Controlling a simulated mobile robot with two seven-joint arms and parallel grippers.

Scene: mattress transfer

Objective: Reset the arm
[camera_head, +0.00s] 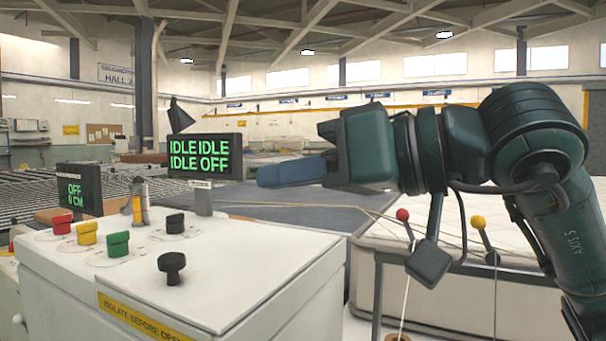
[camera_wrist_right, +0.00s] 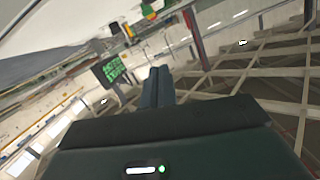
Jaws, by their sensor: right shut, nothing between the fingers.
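My right arm comes in from the right in the head view. Its gripper (camera_head: 291,171) points left, with blue fingers held together and nothing between them. The fingers are in the air in front of the dark table and beside the IDLE/OFF display (camera_head: 205,156). In the right wrist view the closed gripper (camera_wrist_right: 158,88) points up the picture, with the display (camera_wrist_right: 110,70) to its left. The arm appears clear of the white control console (camera_head: 255,275). My left gripper is not in view.
The console carries red (camera_head: 62,224), yellow (camera_head: 87,233), green (camera_head: 118,244) and black knobs (camera_head: 172,267). A smaller display (camera_head: 80,188) reads OFF, 0 CM. Red-topped (camera_head: 403,215) and yellow-topped levers (camera_head: 479,223) stand below my right arm. A white mattress-like slab (camera_head: 520,245) lies behind them.

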